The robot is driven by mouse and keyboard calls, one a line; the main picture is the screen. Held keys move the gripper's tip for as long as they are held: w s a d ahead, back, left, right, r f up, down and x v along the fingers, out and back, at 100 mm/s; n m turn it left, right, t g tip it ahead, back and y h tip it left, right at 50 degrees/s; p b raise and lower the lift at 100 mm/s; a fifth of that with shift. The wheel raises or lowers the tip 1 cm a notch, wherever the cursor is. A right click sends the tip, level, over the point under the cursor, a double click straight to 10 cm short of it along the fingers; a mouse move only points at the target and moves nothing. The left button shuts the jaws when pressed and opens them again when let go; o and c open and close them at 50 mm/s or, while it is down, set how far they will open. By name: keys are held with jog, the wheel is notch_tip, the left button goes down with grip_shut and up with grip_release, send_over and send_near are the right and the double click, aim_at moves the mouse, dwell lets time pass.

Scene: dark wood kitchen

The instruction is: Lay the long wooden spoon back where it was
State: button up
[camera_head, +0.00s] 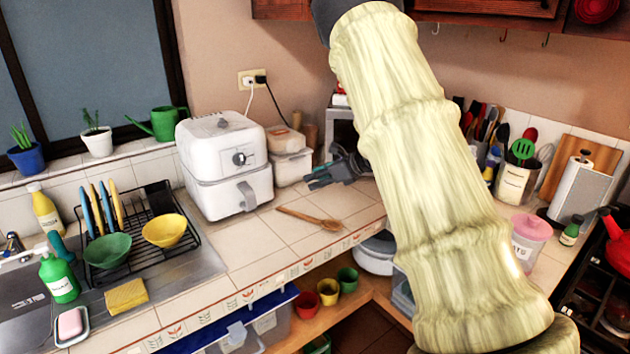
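The long wooden spoon (310,217) lies flat on the light tiled counter (262,240), in front of the white air fryer. Its bowl end points right, toward the counter's front edge. My gripper (316,179) is dark grey and sits behind and above the spoon, apart from it. Nothing shows in its fingers. It is small and seen from the side, so I cannot tell how far its fingers are parted. My pale, ribbed arm covers much of the counter to the right of the spoon.
The white air fryer (222,160) stands left of my gripper, with food containers (290,160) beside it. A dish rack (150,232) with bowls is farther left. A utensil holder (515,182) stands at right. Bare tiles surround the spoon.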

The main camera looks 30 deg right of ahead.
jog(key=b+v, duration=0.2)
jog(key=v, duration=0.8)
jog(key=shift+s+r, duration=0.2)
jog(key=shift+s, duration=0.05)
jog(key=shift+d, duration=0.1)
